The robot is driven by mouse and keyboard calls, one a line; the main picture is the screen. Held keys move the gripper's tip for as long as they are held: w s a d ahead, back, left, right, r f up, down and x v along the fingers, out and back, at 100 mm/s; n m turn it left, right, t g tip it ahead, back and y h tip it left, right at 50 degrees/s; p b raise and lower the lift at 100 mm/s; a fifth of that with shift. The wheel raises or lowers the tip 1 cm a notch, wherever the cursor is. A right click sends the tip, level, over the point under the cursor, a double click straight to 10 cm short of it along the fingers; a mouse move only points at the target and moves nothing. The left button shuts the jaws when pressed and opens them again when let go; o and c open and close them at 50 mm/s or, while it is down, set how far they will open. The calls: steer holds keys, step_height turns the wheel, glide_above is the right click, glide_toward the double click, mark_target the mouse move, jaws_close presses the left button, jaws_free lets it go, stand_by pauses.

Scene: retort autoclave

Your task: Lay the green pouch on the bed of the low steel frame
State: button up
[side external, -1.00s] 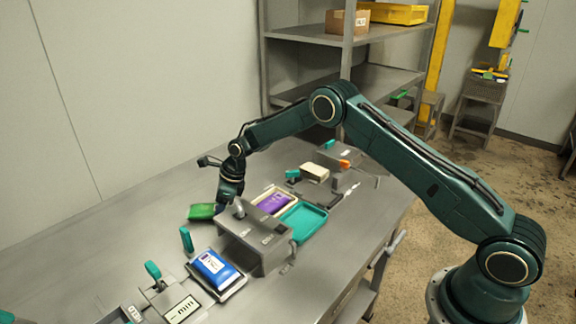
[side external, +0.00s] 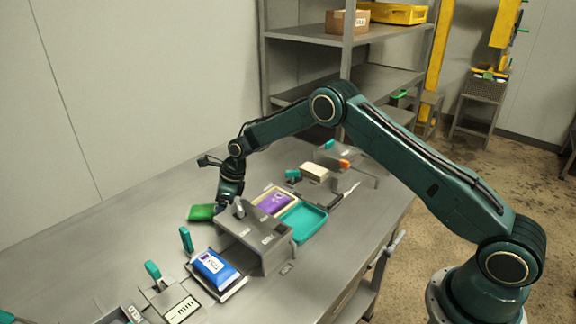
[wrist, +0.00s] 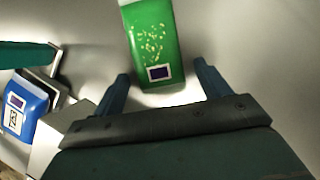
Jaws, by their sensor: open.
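The green pouch (side external: 201,212) lies flat on the steel bench, left of the grey block fixture. In the wrist view the green pouch (wrist: 150,40) reaches up out of the picture, its lower end with a dark label lying between my fingers. My gripper (wrist: 161,78) is open and empty, one finger on each side of the pouch, with gaps showing. In the side view my gripper (side external: 224,207) is low beside the pouch, its fingertips partly hidden by the fixture. I cannot tell for sure which fixture is the low steel frame.
A grey block fixture (side external: 262,237) stands close right of my gripper. A blue pouch (side external: 216,268) lies on a low plate in front. A purple pouch (side external: 272,202) in a pale tray and a teal tray (side external: 303,222) are behind.

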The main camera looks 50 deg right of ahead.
steer(key=v, duration=1.2)
stand_by(0.5)
steer(key=s+r+n+t+h, duration=0.1)
steer(key=s+r+n+h, duration=0.1)
steer(key=s+r+n, duration=1.4)
steer(key=s+d+r+n, duration=0.1)
steer(key=s+n, duration=0.4)
steer(key=s, duration=0.9)
steer(key=s+d+r+n+t+h, duration=0.1)
steer(key=s+n, duration=0.5)
steer(key=s, duration=0.8)
steer(key=shift+d+r, duration=0.35)
steer(key=shift+r, duration=0.4)
steer(key=shift+o, duration=0.4)
steer(key=shift+w, duration=0.1)
